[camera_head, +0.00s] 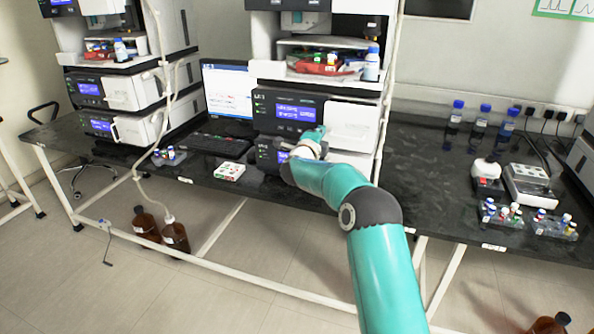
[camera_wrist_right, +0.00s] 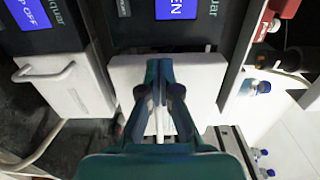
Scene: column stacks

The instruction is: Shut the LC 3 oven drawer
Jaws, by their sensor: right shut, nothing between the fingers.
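The LC 3 stack (camera_head: 286,98) stands mid-bench, dark with blue displays. The white oven drawer front (camera_head: 355,116) is at the right of its upper display. In the right wrist view the white front (camera_wrist_right: 194,82) lies behind my fingers, below a blue display ending in "EN" (camera_wrist_right: 176,8). It seems to stand out from its housing; how far I cannot tell. My right gripper (camera_head: 310,138) is at the stack, shut and empty. In the wrist view its fingers (camera_wrist_right: 160,85) overlap the white front; contact is unclear. A white bar shows between the fingers. My left gripper is out of view.
A lower module with a white front and handle (camera_wrist_right: 66,88) is beside it. A shelf with a red tray (camera_head: 322,64) and bottle (camera_head: 371,66) is above. Vial racks (camera_head: 501,213) are right.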

